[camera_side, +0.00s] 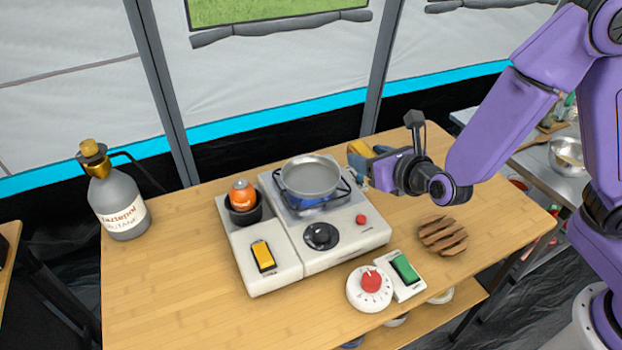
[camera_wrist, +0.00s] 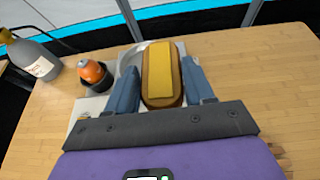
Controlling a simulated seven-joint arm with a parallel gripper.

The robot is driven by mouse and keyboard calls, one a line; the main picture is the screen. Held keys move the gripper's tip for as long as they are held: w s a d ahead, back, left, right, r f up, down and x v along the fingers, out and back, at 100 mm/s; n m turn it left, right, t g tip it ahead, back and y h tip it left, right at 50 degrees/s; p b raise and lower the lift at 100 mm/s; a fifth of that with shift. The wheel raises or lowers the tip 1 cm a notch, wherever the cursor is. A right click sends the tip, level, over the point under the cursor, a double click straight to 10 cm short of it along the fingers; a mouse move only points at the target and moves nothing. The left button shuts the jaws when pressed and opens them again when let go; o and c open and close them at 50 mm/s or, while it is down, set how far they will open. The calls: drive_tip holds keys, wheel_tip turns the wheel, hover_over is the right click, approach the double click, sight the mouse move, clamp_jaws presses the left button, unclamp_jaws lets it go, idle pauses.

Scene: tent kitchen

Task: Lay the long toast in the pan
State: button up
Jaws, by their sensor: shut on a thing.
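The long toast (camera_wrist: 162,80) is brown with a yellow slab on top. My gripper (camera_wrist: 162,88) is shut on it, with one blue-grey finger at each side. In the side view my gripper (camera_side: 370,168) holds the toast (camera_side: 360,150) just right of the pan, seemingly above the stove's right side. The pan (camera_side: 311,177) is a shallow grey metal dish on the stove's burner and looks empty. In the wrist view the pan (camera_wrist: 127,62) shows only partly, behind the toast and left finger.
The white stove (camera_side: 345,245) has a dark knob, with an orange gas canister (camera_side: 243,195) at its left. A grey bottle (camera_side: 120,205) stands far left. A slatted wooden trivet (camera_side: 442,236), a red-knobbed timer (camera_side: 369,288) and a green switch (camera_side: 405,269) lie at the right front.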

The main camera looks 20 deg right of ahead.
drive_tip(key=w+a+f, duration=0.1)
drive_tip(key=w, duration=0.1)
drive_tip(key=w+a+f, duration=0.1)
drive_tip(key=w, duration=0.2)
drive_tip(key=w+a+f, duration=0.1)
drive_tip(key=w, duration=0.2)
drive_tip(key=shift+a+f, duration=0.3)
drive_tip(key=shift+f, duration=0.1)
hover_over(314, 184)
drive_tip(key=f, duration=0.5)
drive_tip(key=shift+s+d+f, duration=0.1)
drive_tip(key=shift+s+f, duration=0.05)
drive_tip(key=shift+s, duration=0.2)
drive_tip(key=shift+w+f, duration=0.15)
drive_tip(key=shift+f, duration=0.05)
drive_tip(key=shift+w+f, duration=0.15)
drive_tip(key=shift+f, duration=1.5)
drive_tip(key=shift+f, duration=0.1)
drive_tip(key=o, duration=1)
